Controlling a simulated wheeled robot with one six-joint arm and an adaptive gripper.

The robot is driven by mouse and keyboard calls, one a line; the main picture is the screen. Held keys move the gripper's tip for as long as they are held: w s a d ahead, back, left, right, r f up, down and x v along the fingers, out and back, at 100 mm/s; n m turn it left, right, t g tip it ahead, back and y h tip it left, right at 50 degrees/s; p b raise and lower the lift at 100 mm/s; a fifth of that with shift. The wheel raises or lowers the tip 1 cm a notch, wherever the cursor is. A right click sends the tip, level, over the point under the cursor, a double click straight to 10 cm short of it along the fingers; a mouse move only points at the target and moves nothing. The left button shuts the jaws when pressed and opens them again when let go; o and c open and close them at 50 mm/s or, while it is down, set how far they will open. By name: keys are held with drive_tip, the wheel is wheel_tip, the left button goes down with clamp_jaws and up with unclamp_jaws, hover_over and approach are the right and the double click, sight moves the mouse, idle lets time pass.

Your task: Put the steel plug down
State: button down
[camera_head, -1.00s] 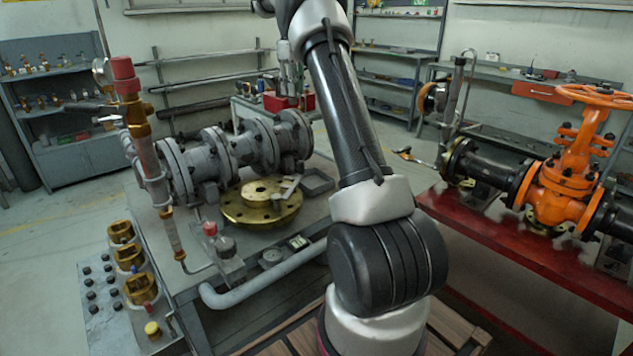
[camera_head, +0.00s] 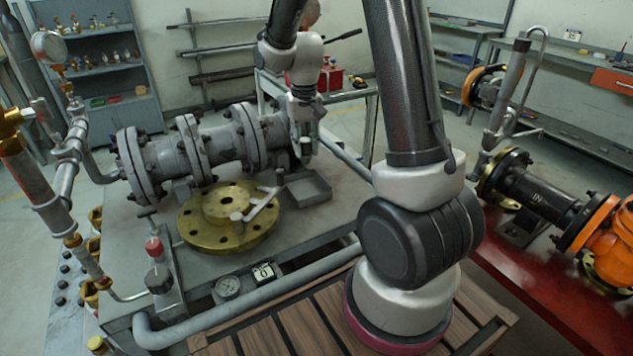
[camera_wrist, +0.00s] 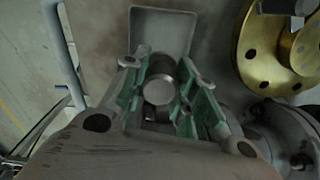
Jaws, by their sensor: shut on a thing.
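The steel plug (camera_wrist: 158,91) is a short grey cylinder with a round end facing the wrist camera. My gripper (camera_wrist: 161,82) is shut on it, with green-lined fingers on both sides. In the head view my gripper (camera_head: 303,150) hangs pointing down beside the right end of the grey flanged pipe, behind the shallow grey tray. The plug cannot be made out clearly there. The grey tray (camera_head: 322,190) lies empty on the bench, right of the brass flange. In the wrist view the tray (camera_wrist: 163,17) shows beyond the plug; I cannot tell the height between them.
The brass flange (camera_head: 205,229) lies on the bench with a grey tool across it. The grey flanged pipe (camera_head: 215,150) stands close to my gripper. A gauge (camera_head: 227,287) and a grey pipe run along the bench's front. An orange valve (camera_head: 610,235) is at the right.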

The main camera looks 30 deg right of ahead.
wheel_tip(320, 180, down, 10)
drive_tip(key=shift+s+r, duration=0.1)
idle(0.4)
drive_tip(key=c, duration=1.1)
unclamp_jaws()
drive_tip(key=shift+f, duration=0.2)
drive_tip(key=shift+c, duration=0.2)
drive_tip(key=shift+r, duration=0.1)
